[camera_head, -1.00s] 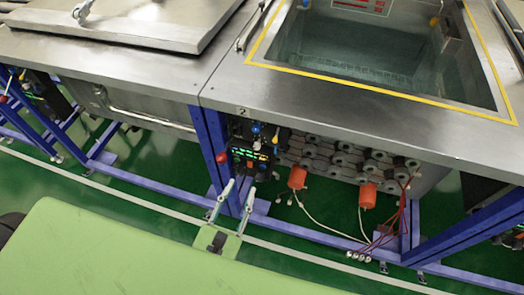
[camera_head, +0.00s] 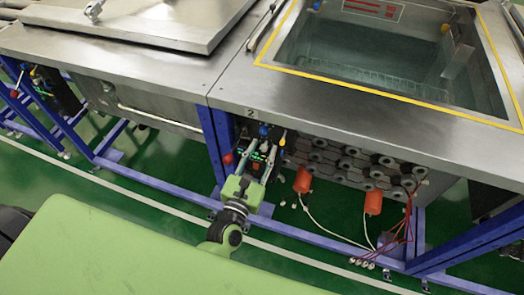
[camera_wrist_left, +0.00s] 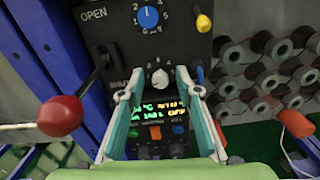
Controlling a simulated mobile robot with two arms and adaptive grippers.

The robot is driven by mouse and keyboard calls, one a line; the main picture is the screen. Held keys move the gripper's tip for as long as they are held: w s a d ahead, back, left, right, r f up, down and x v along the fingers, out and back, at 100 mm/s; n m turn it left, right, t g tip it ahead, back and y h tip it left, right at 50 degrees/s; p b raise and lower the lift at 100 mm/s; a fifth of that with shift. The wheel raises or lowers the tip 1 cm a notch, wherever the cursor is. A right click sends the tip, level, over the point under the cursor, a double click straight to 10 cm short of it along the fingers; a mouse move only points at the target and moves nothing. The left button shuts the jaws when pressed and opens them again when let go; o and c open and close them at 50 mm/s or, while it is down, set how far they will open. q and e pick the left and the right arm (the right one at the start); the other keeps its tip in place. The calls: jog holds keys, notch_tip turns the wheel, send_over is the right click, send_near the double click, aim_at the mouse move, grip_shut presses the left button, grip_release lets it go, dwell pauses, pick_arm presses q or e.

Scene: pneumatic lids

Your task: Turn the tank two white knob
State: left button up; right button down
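The white knob (camera_wrist_left: 158,78) is on a black control panel under tank two (camera_head: 310,50), the open tank marked "2". In the left wrist view it sits between and just beyond the fingertips of my left gripper (camera_wrist_left: 160,92). The fingers are apart, one on each side, with a gap to the knob; contact cannot be made out. In the head view my left gripper (camera_head: 263,152) reaches up to the panel and covers much of it, hiding the knob. My right gripper is not in view.
Around the knob are a blue dial (camera_wrist_left: 149,17) above, a yellow knob (camera_wrist_left: 203,22) at upper right, and a red-ended lever (camera_wrist_left: 60,115) at left. A lit display (camera_wrist_left: 157,112) is below. Blue frame posts (camera_head: 216,140) and orange cylinders (camera_head: 303,181) flank the panel.

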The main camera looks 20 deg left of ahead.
pick_arm(q)
jog(key=shift+w, duration=0.1)
grip_shut()
